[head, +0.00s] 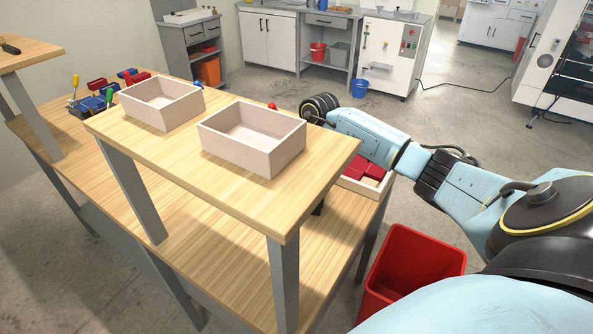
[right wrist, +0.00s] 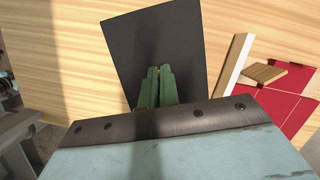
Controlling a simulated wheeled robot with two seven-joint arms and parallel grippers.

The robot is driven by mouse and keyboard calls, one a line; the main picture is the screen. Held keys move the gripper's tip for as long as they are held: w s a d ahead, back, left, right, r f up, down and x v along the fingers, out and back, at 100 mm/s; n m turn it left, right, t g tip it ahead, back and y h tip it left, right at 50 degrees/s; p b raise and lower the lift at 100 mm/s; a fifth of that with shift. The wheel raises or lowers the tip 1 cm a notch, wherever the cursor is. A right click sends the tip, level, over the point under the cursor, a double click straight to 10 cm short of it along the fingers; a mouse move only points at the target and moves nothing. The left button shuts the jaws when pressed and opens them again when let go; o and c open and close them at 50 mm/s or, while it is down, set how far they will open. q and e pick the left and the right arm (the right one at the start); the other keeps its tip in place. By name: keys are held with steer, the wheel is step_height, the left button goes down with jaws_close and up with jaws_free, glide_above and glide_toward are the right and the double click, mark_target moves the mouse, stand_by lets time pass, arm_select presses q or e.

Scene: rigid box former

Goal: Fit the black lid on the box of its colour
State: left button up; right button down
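A flat black panel, the black lid (right wrist: 153,38), shows in the right wrist view over a pale wooden surface. My right gripper (right wrist: 160,72) has its green fingers close together in front of the lid's middle; whether they grip it is unclear. In the head view my right arm reaches behind the raised shelf, which hides its gripper and the lid. Two open pale boxes stand on the shelf: a left box (head: 178,115) and a nearer right box (head: 262,158). Both look cream-pink; I see no black box. My left gripper is out of view.
The raised wooden shelf (head: 190,148) stands above a lower bench top (head: 200,245). A pale tray with red pieces (head: 368,170) lies at the bench's right end. A red bin (head: 412,262) stands on the floor. Tools (head: 98,97) lie at the back left.

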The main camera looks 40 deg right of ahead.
steer(key=shift+f+b, duration=0.55)
steer(key=shift+f, duration=0.2)
stand_by(0.8)
steer(key=c, duration=1.6)
jaws_free()
steer(key=v, duration=1.3)
steer(key=shift+r, duration=0.25)
